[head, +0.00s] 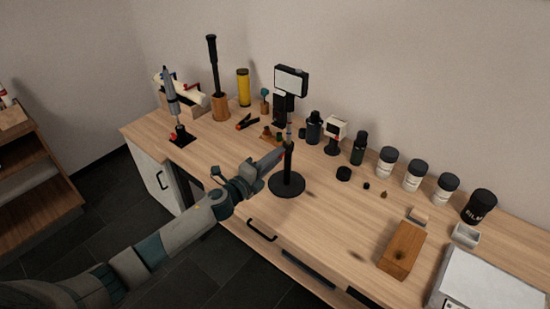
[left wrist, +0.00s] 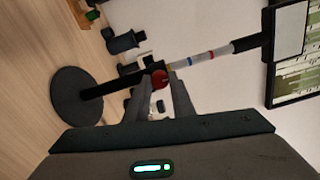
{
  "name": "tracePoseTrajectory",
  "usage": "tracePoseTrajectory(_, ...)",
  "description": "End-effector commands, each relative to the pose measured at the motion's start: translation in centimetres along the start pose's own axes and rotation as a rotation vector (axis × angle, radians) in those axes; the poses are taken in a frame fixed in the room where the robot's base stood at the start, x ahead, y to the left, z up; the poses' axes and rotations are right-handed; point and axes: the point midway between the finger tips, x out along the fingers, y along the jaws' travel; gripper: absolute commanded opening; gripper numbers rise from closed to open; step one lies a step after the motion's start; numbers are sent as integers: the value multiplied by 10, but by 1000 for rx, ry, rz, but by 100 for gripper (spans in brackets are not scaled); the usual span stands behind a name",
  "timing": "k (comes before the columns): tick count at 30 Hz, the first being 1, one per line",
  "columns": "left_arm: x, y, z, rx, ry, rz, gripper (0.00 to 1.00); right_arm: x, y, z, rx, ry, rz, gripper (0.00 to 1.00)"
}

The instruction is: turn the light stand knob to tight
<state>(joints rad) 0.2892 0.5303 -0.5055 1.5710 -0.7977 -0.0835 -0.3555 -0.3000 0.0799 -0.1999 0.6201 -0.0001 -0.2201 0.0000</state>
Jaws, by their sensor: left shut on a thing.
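The light stand has a round black base (head: 286,186), a dark upright pole, and a flat light panel (head: 291,80) on top. The red knob (left wrist: 159,81) sits on the pole's collar. My left gripper (head: 281,152) reaches the stand from the left. Its fingers (left wrist: 160,88) are shut on the knob, one on each side. In the head view the fingers mostly hide the knob. My right gripper is out of view.
Several bottles and white jars (head: 388,162) stand along the wall to the right. A wooden block (head: 402,250) and a pale box (head: 490,280) lie at front right. A yellow cylinder (head: 243,88) and a tripod-like tool (head: 174,100) stand at back left.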

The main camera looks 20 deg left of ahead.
Motion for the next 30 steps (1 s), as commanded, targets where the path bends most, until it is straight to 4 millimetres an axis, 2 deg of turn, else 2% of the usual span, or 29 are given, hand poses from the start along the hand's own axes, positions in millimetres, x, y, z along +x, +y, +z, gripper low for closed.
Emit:
tracePoseTrajectory(1, 0, 1, 0, -1, 1, 1, 29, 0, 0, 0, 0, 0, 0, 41)
tracePoseTrajectory(3, 0, 1, 0, -1, 1, 1, 41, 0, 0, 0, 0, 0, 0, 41)
tracePoseTrajectory(17, -6, 2, 0, -1, 0, 1, 41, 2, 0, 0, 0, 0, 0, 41)
tracePoseTrajectory(23, -27, 3, 0, 1, 1, 2, 41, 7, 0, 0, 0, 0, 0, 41)
tracePoseTrajectory(30, -71, 5, -1, 0, 1, 3, 41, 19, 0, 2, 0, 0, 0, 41)
